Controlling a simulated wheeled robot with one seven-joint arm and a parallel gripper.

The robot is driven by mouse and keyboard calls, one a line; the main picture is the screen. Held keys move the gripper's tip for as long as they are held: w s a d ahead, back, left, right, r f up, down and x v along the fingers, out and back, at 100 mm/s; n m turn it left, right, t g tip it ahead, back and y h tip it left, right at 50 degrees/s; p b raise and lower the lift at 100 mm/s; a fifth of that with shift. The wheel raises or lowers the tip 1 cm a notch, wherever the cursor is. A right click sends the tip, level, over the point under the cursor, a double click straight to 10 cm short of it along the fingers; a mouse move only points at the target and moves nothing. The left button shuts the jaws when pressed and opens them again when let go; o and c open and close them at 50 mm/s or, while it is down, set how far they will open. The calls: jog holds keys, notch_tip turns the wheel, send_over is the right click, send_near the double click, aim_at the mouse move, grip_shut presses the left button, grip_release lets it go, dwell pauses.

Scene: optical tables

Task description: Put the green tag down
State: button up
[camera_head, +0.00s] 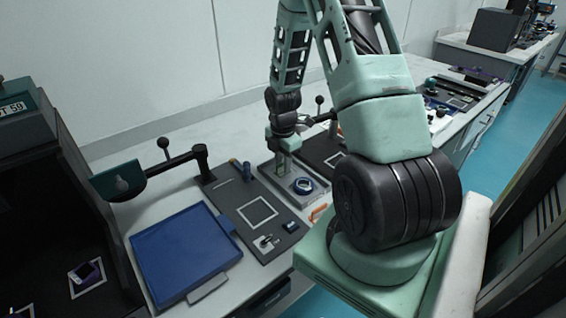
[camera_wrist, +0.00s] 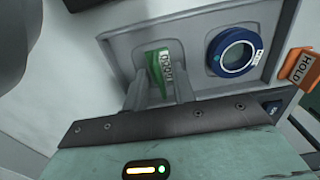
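The green tag (camera_wrist: 156,73) has a white face with dark lettering and shows in the wrist view between the two fingers of my gripper (camera_wrist: 160,80). The fingers lie against its two sides, so my gripper appears shut on it. The tag is over the left part of a grey tray (camera_wrist: 205,22); I cannot tell whether it touches the tray floor. In the head view my gripper (camera_head: 282,170) points down over the same tray (camera_head: 268,170), and the tag cannot be made out there.
A round blue-rimmed gauge (camera_wrist: 235,53) sits in the tray, right of the tag. An orange HOLD tag (camera_wrist: 298,68) lies just outside the tray. A dark mat (camera_head: 232,190) with a white square outline and a blue tray (camera_head: 185,255) are to the left.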

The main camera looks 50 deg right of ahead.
notch_tip(320, 180, up, 12)
jog(key=w+a+r+m, duration=0.1)
jog(key=w+a+r, duration=0.15)
jog(key=a, duration=1.05)
jog(key=s+a+r+m, duration=0.2)
jog(key=s+a, duration=0.2)
jog(key=a, duration=0.6)
jog(key=s+a+r+m, duration=0.2)
jog(key=s+a, duration=0.3)
jog(key=a, duration=0.6)
jog(key=s+a+r+m, duration=0.1)
jog(key=s+a+m, duration=0.1)
jog(key=s+a, duration=0.4)
jog(key=shift+s+a+m+y, duration=0.3)
jog(key=shift+s+a+m, duration=0.1)
jog(key=shift+s, duration=1.95)
jog(key=shift+r, duration=0.1)
